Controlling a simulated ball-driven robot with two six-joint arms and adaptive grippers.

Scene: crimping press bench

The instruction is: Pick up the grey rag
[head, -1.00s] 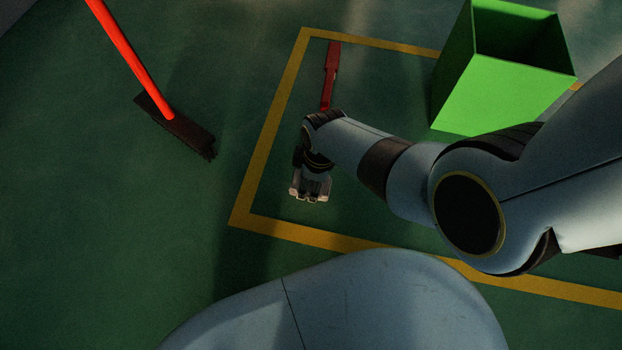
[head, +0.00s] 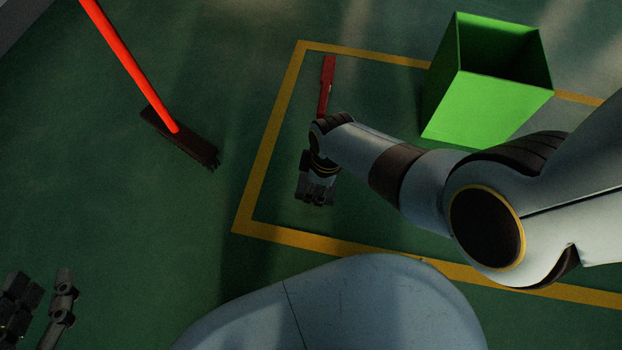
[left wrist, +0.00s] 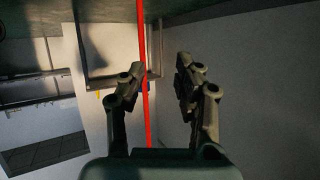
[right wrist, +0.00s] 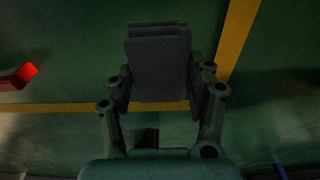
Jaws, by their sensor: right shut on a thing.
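The grey rag (right wrist: 158,62) shows in the right wrist view as a dark grey, folded, roughly rectangular pad between the fingers of my right gripper (right wrist: 160,90). The gripper is shut on it. In the head view my right gripper (head: 317,190) is over the green floor inside the yellow outline, and I cannot tell the rag apart from the dark fingers there. My left gripper (left wrist: 155,85) is open, with a gap between its fingers and nothing held. It also shows at the bottom left of the head view (head: 38,305).
A green open bin (head: 480,105) stands at the upper right. A long red tool (head: 326,85) lies beyond my right gripper. A broom with a red handle (head: 130,65) and dark head (head: 180,137) is at upper left. The left floor is mostly clear.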

